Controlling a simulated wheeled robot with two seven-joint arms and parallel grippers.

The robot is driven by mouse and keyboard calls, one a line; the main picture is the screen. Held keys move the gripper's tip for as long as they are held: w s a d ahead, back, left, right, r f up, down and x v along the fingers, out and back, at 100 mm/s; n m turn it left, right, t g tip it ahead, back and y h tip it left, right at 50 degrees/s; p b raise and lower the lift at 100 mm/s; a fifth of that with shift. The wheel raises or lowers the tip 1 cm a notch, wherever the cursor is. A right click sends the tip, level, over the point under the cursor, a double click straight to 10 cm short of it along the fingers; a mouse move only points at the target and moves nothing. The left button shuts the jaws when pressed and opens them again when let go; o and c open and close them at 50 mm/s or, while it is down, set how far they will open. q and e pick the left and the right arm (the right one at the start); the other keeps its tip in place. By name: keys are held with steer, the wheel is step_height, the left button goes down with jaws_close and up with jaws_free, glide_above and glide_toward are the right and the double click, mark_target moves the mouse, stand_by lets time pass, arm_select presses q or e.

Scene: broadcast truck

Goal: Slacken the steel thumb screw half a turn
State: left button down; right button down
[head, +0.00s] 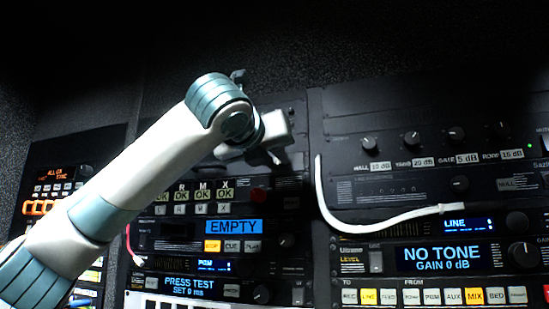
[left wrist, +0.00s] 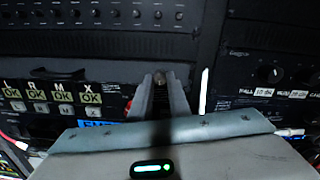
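My left gripper (head: 277,157) is at the upper rack panel, near its right edge, in the head view. The left wrist view shows its two grey fingers (left wrist: 160,80) pointing at the panel with a narrow dark gap between them. A small round brownish-grey knob (left wrist: 160,75), which looks like the steel thumb screw, shows at the fingertips, between them. I cannot tell whether the fingers touch it. In the head view my gripper and wrist hide the screw. My right gripper is in neither view.
A red button (head: 258,195) sits just below the gripper. A white cable (head: 335,217) hangs curved over the right rack, right of the gripper. Lit OK keys (head: 201,194) and an EMPTY display (head: 234,227) lie below. Knobs (head: 412,138) line the right unit.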

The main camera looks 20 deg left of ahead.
arm_select(q)
steer(key=shift+f+n, duration=0.1)
steer(key=shift+n, duration=0.3)
